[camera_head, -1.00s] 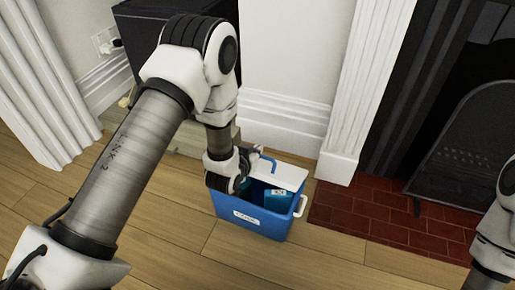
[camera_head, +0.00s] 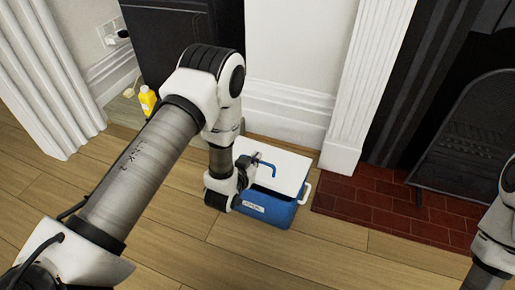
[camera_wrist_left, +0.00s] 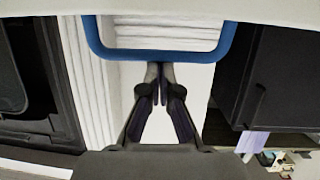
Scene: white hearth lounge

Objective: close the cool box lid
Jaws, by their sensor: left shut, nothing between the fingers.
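The blue cool box (camera_head: 265,212) stands on the wood floor in the head view. Its white lid (camera_head: 285,167) lies over most of the top, tilted, with a dark gap along the front rim. The contents are not visible. A blue handle (camera_head: 268,165) stands up from the lid; it also shows in the left wrist view (camera_wrist_left: 160,56). My left gripper (camera_head: 247,170) is at the box's left side, close to the handle. In the left wrist view its fingers (camera_wrist_left: 159,70) are together and empty, tips near the handle bar; contact is unclear. My right gripper is out of frame.
A white wall and baseboard (camera_head: 290,108) are behind the box. A brick hearth (camera_head: 385,210) and dark fireplace (camera_head: 460,150) lie to the right. A yellow bottle (camera_head: 148,101) is at the left. Floor in front is clear.

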